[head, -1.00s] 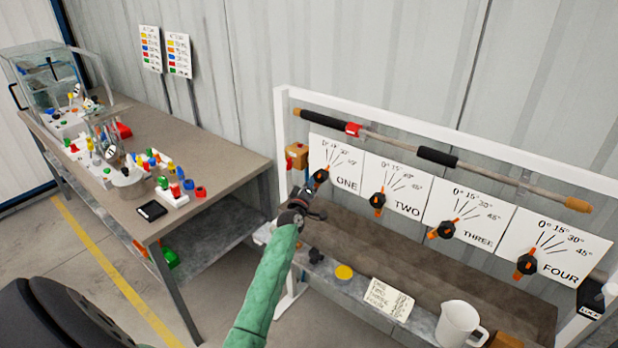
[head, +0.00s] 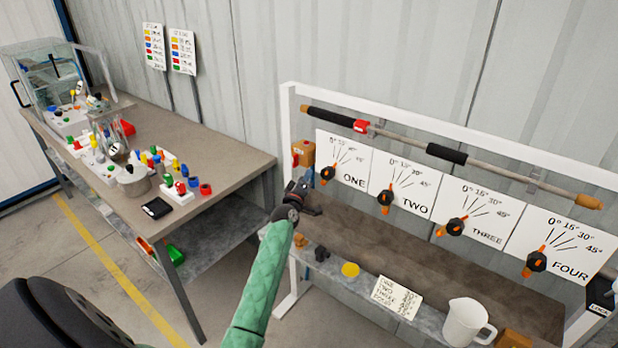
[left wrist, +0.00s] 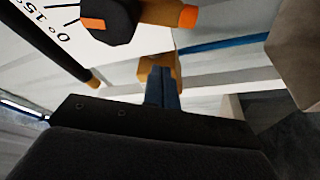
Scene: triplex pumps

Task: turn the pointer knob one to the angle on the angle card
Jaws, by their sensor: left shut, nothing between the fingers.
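Pointer knob one (head: 327,174), black with an orange pointer, sits on the white dial plate marked ONE (head: 343,160). Its pointer looks tilted to the upper right, but the exact angle is too small to read. My left gripper (head: 304,186) is shut and empty, just left of and below knob one, apparently apart from it. In the left wrist view the closed fingers (left wrist: 162,90) point toward the panel, with a black and orange knob (left wrist: 112,22) beyond them. A written card (head: 397,297), with lines too small to read, lies on the front ledge. My right gripper is out of view.
Knobs two (head: 385,198), three (head: 455,227) and four (head: 536,262) sit in a row to the right. A padded bar (head: 400,143) runs above the plates. A workbench (head: 215,155) is at left.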

